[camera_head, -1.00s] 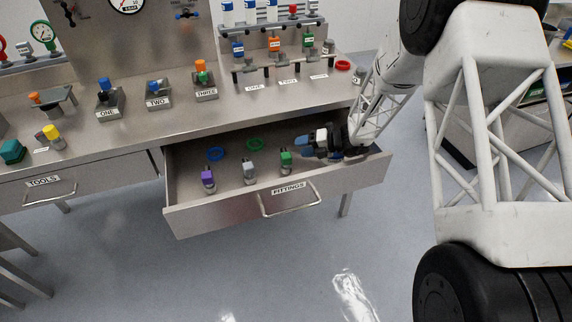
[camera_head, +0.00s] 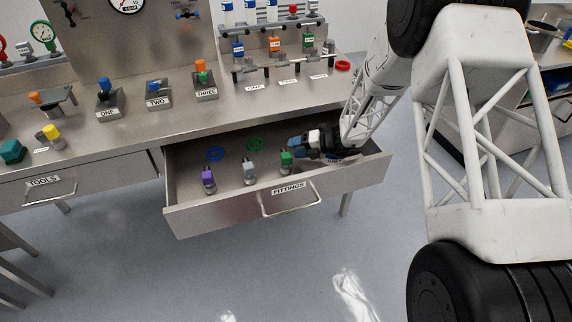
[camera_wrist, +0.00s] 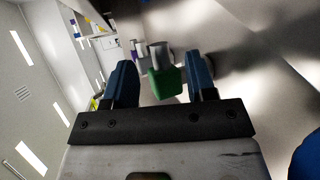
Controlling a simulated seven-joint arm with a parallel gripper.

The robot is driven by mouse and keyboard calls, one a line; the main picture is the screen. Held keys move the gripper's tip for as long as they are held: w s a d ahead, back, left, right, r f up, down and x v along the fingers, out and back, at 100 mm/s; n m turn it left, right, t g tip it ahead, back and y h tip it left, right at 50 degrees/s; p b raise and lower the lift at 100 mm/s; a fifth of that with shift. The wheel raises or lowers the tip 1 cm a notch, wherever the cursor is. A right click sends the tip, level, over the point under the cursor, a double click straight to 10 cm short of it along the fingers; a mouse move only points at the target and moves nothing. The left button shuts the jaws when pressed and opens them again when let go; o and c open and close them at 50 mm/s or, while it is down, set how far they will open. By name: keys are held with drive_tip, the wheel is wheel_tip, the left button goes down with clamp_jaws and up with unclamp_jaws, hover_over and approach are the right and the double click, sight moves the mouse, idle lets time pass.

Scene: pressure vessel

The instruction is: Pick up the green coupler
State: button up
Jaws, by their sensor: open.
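The green coupler (camera_head: 286,159) stands in the open FITTINGS drawer, at the right end of a row of three fittings. In the wrist view the green coupler (camera_wrist: 165,82) shows as a green block with a grey metal end, between my two blue fingers. My gripper (camera_head: 297,145) is low in the drawer, just right of the coupler, with its blue fingertips close to it. In the wrist view my gripper (camera_wrist: 163,80) is open, with gaps on both sides of the coupler. Whether a finger touches it cannot be told.
A grey fitting (camera_head: 250,174) and a purple fitting (camera_head: 208,180) stand left of the coupler in the drawer. A blue ring (camera_head: 215,153) and a green ring (camera_head: 254,144) lie behind them. The drawer front (camera_head: 235,213) with its handle is the near edge.

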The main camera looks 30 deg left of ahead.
sight(284, 150)
drive_tip(key=shift+x, duration=2.6)
drive_tip(key=shift+s+r, duration=0.1)
clamp_jaws()
